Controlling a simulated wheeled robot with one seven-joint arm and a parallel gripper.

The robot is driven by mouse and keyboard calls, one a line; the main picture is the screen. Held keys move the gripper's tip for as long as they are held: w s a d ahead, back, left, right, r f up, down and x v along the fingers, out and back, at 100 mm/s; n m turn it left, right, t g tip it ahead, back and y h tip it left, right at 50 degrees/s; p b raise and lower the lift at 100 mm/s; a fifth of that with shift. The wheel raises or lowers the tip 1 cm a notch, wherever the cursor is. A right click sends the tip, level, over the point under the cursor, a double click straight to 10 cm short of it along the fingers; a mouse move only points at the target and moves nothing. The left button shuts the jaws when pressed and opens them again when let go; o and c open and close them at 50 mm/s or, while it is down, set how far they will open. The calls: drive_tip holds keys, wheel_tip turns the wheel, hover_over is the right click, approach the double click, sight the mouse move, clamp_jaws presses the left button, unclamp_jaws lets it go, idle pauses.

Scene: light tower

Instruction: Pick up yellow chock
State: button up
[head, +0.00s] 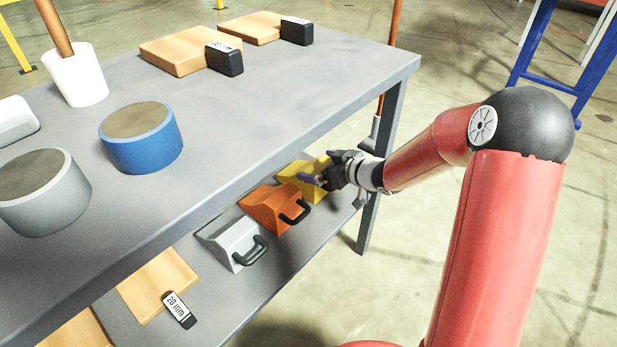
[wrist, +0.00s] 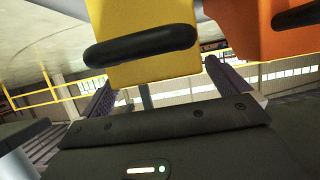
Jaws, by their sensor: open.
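The yellow chock (head: 291,170) sits on the lower shelf of the grey table, at the far end of a row of chocks. In the head view my gripper (head: 312,180) is in front of it and hides part of it, including its handle. In the wrist view the yellow chock (wrist: 150,65) fills the upper middle, with its black handle (wrist: 140,44) across its face. My gripper (wrist: 163,90) is open, one finger low on each side of the chock. Nothing is held. I cannot tell whether the fingers touch the chock.
An orange chock (head: 270,205) stands close beside the yellow one, and a grey chock (head: 230,241) stands beyond it. The table top (head: 270,110) overhangs the shelf. A table leg (head: 379,180) stands near my wrist.

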sight(308, 163)
drive_tip(key=x, duration=0.3)
drive_tip(key=shift+d+f+b, duration=0.15)
drive_tip(key=shift+f+b, duration=0.15)
drive_tip(key=shift+b, duration=0.05)
drive_tip(key=shift+w+a+f, duration=0.1)
drive_tip(key=shift+w+a, duration=0.25)
drive_tip(key=shift+a, duration=0.05)
drive_tip(key=c, duration=1.4)
drive_tip(key=shift+c, duration=0.2)
